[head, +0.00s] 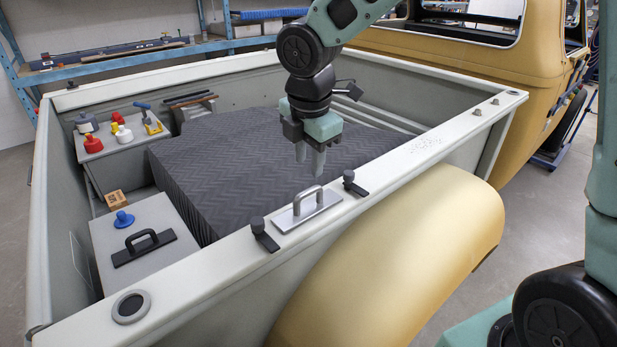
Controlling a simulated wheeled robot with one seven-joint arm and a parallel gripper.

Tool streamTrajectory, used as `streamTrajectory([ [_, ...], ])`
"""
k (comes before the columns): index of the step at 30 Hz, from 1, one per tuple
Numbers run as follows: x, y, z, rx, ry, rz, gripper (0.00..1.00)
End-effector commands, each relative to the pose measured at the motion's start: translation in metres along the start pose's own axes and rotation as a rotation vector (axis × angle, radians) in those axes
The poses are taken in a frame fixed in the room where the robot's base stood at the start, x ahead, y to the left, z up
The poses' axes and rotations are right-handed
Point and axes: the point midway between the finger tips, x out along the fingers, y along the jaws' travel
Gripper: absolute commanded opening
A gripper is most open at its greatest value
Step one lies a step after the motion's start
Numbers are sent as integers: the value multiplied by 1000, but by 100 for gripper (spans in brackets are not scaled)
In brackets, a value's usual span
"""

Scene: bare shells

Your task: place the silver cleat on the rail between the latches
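The silver cleat (308,208), a flat plate with a raised handle, lies on the pale rail (222,268) of the truck bed. It sits between two dark latches, the near-left one (264,235) and the far-right one (354,184). No gap can be made out under its plate. My gripper (309,166) points down, above and beyond the cleat in the picture, apart from it. Its two fingers stand apart with nothing between them, so it is open and empty.
A black handle on a plate (144,247) and a blue knob (123,219) sit on a grey box inside the bed. A wooden block (116,200) is behind. Red and blue-grey pieces stand on a back-left ledge. A dark quilted block (235,175) fills the bed's middle.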

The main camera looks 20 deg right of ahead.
Motion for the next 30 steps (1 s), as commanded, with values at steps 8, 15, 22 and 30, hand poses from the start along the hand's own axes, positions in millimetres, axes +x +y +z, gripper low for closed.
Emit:
streamTrajectory([
  [8, -23, 0, 0, 1, 0, 0, 36],
  [15, -24, -30, -34, 138, 20, -23, 36],
  [22, -21, -133, -105, 665, 57, -109, 36],
  [30, -16, -215, -132, 1143, 63, -192, 36],
])
